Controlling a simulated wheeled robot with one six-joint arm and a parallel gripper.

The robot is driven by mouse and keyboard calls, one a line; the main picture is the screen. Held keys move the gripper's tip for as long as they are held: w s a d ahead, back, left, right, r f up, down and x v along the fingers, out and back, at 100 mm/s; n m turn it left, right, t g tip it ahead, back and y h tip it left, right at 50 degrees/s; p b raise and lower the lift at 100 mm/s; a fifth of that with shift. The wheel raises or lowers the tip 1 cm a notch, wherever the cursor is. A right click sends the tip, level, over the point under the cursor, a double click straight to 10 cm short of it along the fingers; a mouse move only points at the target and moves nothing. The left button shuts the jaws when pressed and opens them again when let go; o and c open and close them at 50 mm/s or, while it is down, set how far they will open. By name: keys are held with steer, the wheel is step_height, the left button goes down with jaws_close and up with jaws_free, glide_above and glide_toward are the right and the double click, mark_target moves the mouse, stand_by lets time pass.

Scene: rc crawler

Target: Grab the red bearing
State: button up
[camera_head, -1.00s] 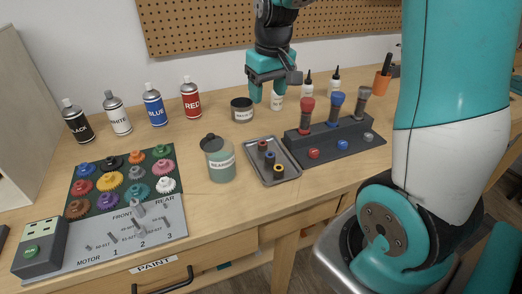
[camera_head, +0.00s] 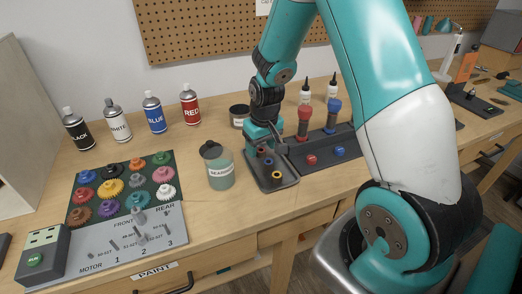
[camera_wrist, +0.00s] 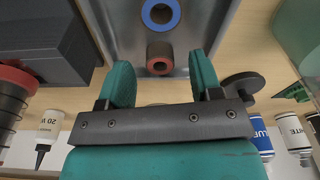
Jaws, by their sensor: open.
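The red bearing (camera_wrist: 160,58) is a dark short cylinder with a red ring on its end. In the wrist view it stands in the metal tray (camera_wrist: 208,20), between the fingertips of my gripper (camera_wrist: 161,72). Clear space shows on both sides of it, and the teal fingers are open. A blue-ringed bearing (camera_wrist: 160,13) is beside it, farther from the gripper. In the head view my gripper (camera_head: 264,143) is at the far end of the tray (camera_head: 290,180) and partly hides the red bearing. The yellow-ringed bearing (camera_head: 276,175) is at the near end.
The labelled green jar (camera_head: 219,168) stands left of the tray. The dark holder (camera_head: 325,150) with red and blue screwdriver-like handles is close on the right. A dark-lidded jar (camera_head: 239,115) is behind. A gear board (camera_head: 122,184) lies left.

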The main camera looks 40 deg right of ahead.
steer(key=shift+f, duration=0.55)
steer(key=c, duration=1)
steer(key=shift+w+r, duration=0.1)
steer(key=shift+r, duration=0.05)
